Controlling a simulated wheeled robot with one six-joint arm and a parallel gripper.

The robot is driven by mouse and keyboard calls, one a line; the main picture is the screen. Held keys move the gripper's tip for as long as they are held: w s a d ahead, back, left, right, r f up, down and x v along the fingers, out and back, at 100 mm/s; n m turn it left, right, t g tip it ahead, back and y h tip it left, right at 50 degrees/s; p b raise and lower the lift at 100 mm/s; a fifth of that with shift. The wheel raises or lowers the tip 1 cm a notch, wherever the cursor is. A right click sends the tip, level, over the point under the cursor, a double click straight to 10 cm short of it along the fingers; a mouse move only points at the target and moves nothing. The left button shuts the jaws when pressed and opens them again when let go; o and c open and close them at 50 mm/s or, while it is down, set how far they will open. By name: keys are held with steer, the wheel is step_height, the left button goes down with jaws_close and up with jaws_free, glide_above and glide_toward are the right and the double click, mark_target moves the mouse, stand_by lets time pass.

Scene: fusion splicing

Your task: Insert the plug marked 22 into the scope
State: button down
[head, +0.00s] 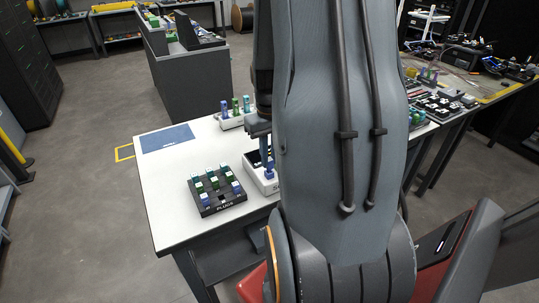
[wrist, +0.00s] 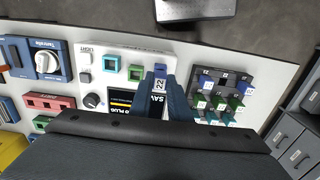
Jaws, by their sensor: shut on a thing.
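My gripper (wrist: 161,84) is shut on the blue plug marked 22 (wrist: 159,86), its label showing between the fingers in the wrist view. The scope (wrist: 102,49) is a white box with a dark screen (wrist: 122,101), a knob (wrist: 92,101), a teal square port (wrist: 111,63) and a green square port (wrist: 136,73). The plug is over the scope's right part, in line with these ports. Whether it is in a port or just above is hidden. In the head view the scope (head: 251,170) is largely behind my arm, with the gripper over it.
A black plug tray (wrist: 237,73) with several blue, green and teal plugs stands right of the scope. It also shows in the head view (head: 222,208). A blue device with a dial (wrist: 45,62) and a red block (wrist: 50,103) stand to the left. A blue mat (head: 167,138) lies on the white table (head: 165,190).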

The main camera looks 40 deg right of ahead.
steer(key=shift+f, duration=0.75)
stand_by(1.1)
steer(key=c, duration=1.6)
jaws_free()
steer(key=shift+r+p, duration=2.95)
steer(key=shift+r, duration=0.1)
steer(key=shift+a, duration=0.1)
